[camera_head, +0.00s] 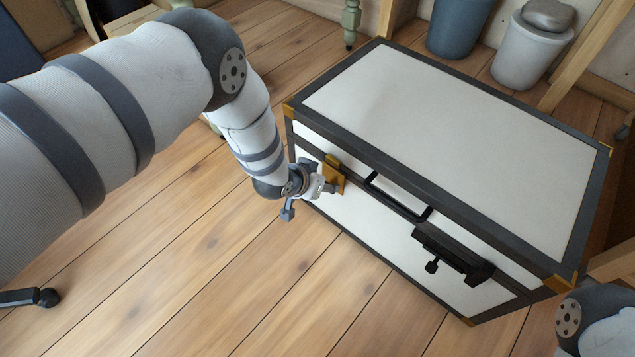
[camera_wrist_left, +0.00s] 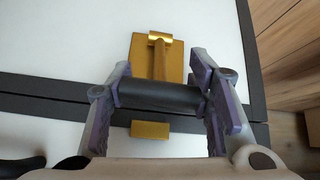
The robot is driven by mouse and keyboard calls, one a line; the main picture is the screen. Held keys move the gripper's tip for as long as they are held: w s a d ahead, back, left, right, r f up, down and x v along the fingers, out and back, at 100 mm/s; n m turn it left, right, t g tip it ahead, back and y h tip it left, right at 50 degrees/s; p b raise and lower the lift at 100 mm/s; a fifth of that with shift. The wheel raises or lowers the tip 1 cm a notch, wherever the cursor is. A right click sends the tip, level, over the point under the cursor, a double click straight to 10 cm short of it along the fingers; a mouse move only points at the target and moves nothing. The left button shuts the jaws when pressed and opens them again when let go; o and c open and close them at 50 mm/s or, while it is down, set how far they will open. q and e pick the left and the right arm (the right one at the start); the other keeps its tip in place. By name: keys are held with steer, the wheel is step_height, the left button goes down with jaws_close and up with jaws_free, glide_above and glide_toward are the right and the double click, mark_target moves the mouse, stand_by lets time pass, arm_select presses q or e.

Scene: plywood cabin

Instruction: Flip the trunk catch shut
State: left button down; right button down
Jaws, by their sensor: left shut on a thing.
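The trunk (camera_head: 440,110) is a white case with dark edging and brass corners, standing on the floor with its lid down. Its brass catch (camera_head: 335,180) is on the front near the left end. In the left wrist view, the catch (camera_wrist_left: 143,62) has a brass arm running from its plate to a dark crossbar (camera_wrist_left: 160,95). My left gripper (camera_head: 313,190) is shut on the crossbar, a finger at each end. The crossbar lies over the seam band in that view; its gap from the trunk is unclear. My right gripper is out of view.
A black handle (camera_head: 395,198) and a black fitting with a knob (camera_head: 450,255) are on the trunk front, right of the catch. Two bins (camera_head: 530,50) stand behind.

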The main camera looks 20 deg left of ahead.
arm_select(q)
steer(key=shift+w+d+r+g+b, duration=0.1)
steer(key=shift+w+d+g+b, duration=0.3)
steer(key=shift+g, duration=0.4)
steer(key=shift+d, duration=0.1)
steer(key=c, duration=0.8)
jaws_free()
steer(key=shift+c, duration=0.2)
steer(key=shift+w, duration=0.1)
steer(key=shift+r, duration=0.25)
steer(key=v, duration=1.1)
steer(key=shift+r, duration=0.3)
